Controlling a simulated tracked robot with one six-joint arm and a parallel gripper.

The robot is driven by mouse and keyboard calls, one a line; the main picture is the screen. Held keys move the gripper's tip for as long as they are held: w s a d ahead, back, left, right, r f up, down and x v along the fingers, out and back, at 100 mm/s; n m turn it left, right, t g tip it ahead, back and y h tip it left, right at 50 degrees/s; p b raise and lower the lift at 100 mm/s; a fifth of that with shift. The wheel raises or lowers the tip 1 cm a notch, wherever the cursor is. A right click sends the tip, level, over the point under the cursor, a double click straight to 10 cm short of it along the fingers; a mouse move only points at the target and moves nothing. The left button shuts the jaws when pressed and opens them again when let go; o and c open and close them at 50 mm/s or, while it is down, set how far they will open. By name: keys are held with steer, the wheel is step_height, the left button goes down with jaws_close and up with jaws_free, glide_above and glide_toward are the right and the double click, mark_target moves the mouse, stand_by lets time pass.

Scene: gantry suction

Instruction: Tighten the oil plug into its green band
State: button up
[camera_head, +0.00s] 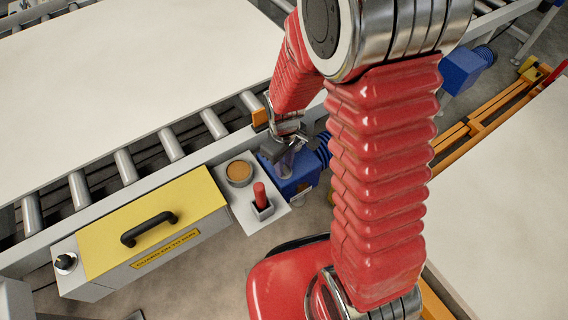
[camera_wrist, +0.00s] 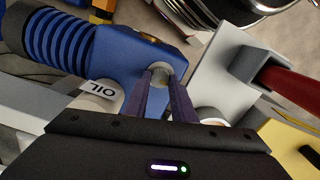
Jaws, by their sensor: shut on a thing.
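My gripper (camera_wrist: 160,88) reaches over the blue gearbox housing (camera_wrist: 115,45), and its two dark fingers are shut around a small round metallic plug (camera_wrist: 159,75) at the housing's end. A label reading OIL (camera_wrist: 97,88) sits on a pale round part beside the fingers. The green band cannot be made out in either view. How deep the plug sits is hidden by the fingers.
A yellow-topped guard box (camera_head: 155,225) with a black handle lies to the left. Conveyor rollers (camera_head: 171,145) run behind.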

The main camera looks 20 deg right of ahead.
steer(key=shift+c, duration=0.7)
steer(key=shift+m, duration=2.2)
steer(key=o, duration=1.1)
steer(key=shift+c, duration=0.2)
steer(key=shift+r, duration=0.1)
step_height(320, 180, up, 14)
steer(key=shift+f, duration=0.2)
